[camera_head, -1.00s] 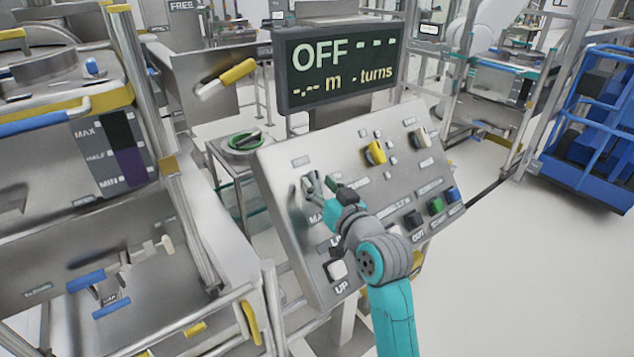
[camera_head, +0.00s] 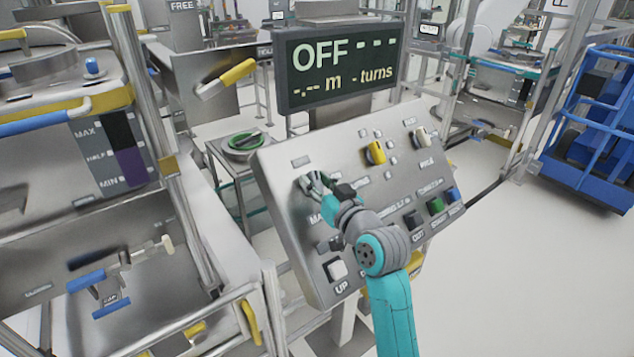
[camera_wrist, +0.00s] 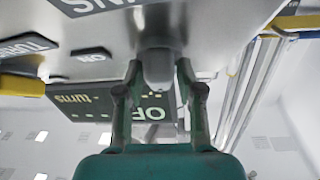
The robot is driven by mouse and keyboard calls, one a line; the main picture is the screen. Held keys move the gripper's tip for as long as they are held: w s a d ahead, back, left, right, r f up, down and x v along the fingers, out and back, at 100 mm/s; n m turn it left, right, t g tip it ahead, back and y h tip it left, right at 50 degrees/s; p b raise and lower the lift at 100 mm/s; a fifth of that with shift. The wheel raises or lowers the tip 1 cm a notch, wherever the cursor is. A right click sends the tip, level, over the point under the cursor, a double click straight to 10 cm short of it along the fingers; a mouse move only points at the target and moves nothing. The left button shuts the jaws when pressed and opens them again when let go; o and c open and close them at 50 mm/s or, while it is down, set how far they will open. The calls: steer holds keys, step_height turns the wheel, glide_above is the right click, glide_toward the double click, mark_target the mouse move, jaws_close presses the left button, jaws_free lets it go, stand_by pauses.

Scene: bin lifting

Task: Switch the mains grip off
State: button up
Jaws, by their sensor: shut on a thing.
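The mains grip is a grey knob (camera_wrist: 158,66) at the upper left of the sloping steel control panel (camera_head: 345,225). In the wrist view it sits between the two fingers of my gripper (camera_wrist: 158,88), which is shut on it. In the head view my gripper (camera_head: 316,184) reaches the panel's upper left, and its fingers and wrist hide most of the knob. The display (camera_head: 338,65) above the panel reads OFF, with dashes before "m" and "turns".
The panel also bears a yellow knob (camera_head: 376,153), a pale knob (camera_head: 421,137), a white UP button (camera_head: 337,270), and black, green and blue buttons at the right. A steel bench (camera_head: 215,260) stands close at the left. Open floor lies to the right.

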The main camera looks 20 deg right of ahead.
steer(key=shift+f+n+g+y, duration=0.1)
steer(key=shift+n+g+y, duration=0.2)
steer(key=shift+n+y, duration=0.85)
steer(key=o, duration=0.9)
steer(key=shift+s, duration=0.1)
steer(key=v, duration=1.1)
steer(key=shift+s, duration=0.4)
